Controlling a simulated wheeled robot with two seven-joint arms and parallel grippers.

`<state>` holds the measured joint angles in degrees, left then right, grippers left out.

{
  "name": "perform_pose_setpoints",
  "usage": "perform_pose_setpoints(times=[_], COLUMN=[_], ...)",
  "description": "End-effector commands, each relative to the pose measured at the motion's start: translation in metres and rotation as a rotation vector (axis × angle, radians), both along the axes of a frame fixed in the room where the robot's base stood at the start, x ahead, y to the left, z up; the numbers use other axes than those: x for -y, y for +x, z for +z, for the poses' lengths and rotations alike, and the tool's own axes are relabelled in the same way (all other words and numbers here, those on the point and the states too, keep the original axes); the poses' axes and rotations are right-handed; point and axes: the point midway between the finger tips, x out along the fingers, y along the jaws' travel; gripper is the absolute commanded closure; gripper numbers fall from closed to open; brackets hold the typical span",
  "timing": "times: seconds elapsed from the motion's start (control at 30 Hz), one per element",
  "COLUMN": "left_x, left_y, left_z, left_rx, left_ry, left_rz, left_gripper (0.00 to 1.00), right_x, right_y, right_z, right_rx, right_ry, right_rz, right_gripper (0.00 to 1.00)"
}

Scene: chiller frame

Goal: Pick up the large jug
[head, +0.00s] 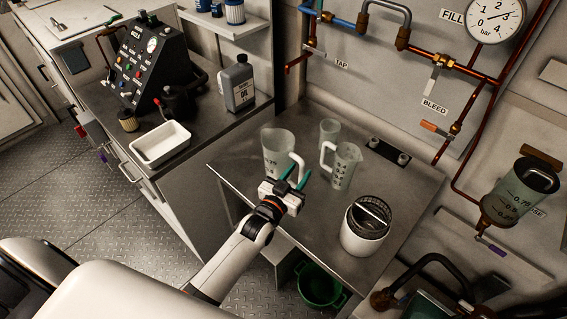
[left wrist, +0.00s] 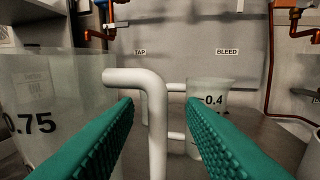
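The large jug (head: 275,148) is a clear, tapered measuring jug with a white handle, upright on the grey table. It fills the left of the left wrist view (left wrist: 55,90), marked 0.75. My left gripper (head: 295,175) is at its handle side, with two teal fingers apart. In the left wrist view the white handle (left wrist: 157,130) stands upright between the finger lines; I cannot tell if either finger touches it. A medium jug (head: 345,168) stands to the right, marked 0.4 in the left wrist view (left wrist: 208,95). My right gripper is not in view.
A small clear beaker (head: 329,131) stands behind the jugs. A white canister with a dark mesh top (head: 365,228) stands on the table (head: 405,205) at the right. Copper pipes and a gauge (head: 494,17) are on the wall. A green bucket (head: 320,287) sits below.

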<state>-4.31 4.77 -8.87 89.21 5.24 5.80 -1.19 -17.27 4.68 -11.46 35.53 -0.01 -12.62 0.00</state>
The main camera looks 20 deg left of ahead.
Motion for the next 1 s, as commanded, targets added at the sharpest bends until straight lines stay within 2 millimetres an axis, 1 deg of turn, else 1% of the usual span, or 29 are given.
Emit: perform_pose_setpoints(times=[0.03,0.1,0.2,0.47,0.5,0.57,0.7,0.73,1.0], left_x=[-0.001,0.001,0.002,0.003,0.003,0.003,0.003,0.003,0.003], left_y=[0.009,0.018,0.026,0.029,0.029,0.028,0.028,0.028,0.029], left_z=[0.006,0.003,0.002,0.001,0.001,0.001,0.001,0.001,0.002], left_rx=[0.002,0.001,0.0,0.0,0.0,0.0,0.0,0.0,0.001], left_ry=[0.002,0.0,0.0,0.0,0.0,0.0,0.0,0.0,0.001], left_rz=[0.0,0.0,0.0,0.0,0.0,0.0,0.0,0.0,0.0], left_gripper=[0.63,0.63,0.63,0.63,0.65,0.75,0.98,1.0,1.0], right_x=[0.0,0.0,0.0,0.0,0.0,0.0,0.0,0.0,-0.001], right_y=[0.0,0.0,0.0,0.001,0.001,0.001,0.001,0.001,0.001], right_z=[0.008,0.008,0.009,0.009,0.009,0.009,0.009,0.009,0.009], right_rx=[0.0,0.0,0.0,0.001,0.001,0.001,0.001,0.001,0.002], right_ry=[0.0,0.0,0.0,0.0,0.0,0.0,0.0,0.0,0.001], right_rz=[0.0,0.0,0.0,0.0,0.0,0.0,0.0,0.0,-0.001], right_gripper=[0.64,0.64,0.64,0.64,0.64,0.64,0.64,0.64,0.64])
